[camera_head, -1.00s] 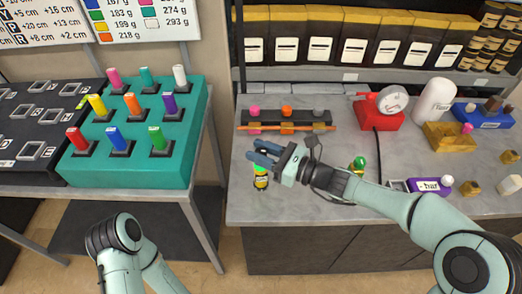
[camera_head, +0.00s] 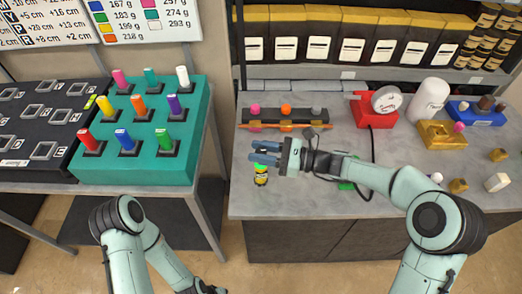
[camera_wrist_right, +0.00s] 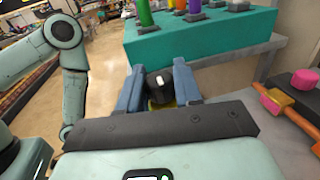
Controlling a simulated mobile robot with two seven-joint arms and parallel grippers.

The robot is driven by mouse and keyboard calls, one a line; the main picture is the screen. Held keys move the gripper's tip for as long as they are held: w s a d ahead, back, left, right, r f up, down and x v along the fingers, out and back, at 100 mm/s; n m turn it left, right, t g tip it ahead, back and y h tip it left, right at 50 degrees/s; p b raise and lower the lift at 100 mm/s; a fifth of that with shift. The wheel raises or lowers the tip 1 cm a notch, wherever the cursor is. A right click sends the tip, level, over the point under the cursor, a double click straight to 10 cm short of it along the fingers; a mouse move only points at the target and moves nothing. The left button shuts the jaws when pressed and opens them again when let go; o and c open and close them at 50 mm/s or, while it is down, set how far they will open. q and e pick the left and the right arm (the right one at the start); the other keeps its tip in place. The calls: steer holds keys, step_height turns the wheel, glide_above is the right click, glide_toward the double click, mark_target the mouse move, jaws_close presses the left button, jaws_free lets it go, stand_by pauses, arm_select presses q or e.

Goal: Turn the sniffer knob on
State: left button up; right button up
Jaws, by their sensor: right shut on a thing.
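My right gripper (camera_head: 266,158) is over the front left part of the grey worktop. It is shut on a small bottle-like thing (camera_head: 261,177) with a black and yellow body and a green upper part. In the right wrist view the two blue fingers (camera_wrist_right: 160,88) stand on either side of its dark part (camera_wrist_right: 160,80), which has a white mark and yellow below. I cannot tell which thing is the sniffer knob. A green thing (camera_head: 347,186) is partly hidden by my right arm. My left arm is low at the left; its fingers do not show.
A rack with pink, orange and grey knobs (camera_head: 286,110) and an orange bar (camera_head: 290,126) lies behind the gripper. A red gauge unit (camera_head: 374,112) and a white cylinder (camera_head: 430,98) stand back right. A teal block (camera_head: 200,140) with coloured switches is on the left table.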

stand_by(0.6)
steer(key=o, duration=0.9)
steer(key=shift+o, duration=0.2)
steer(key=v, duration=1.3)
steer(key=shift+d+b, duration=0.2)
steer(key=shift+b, duration=0.1)
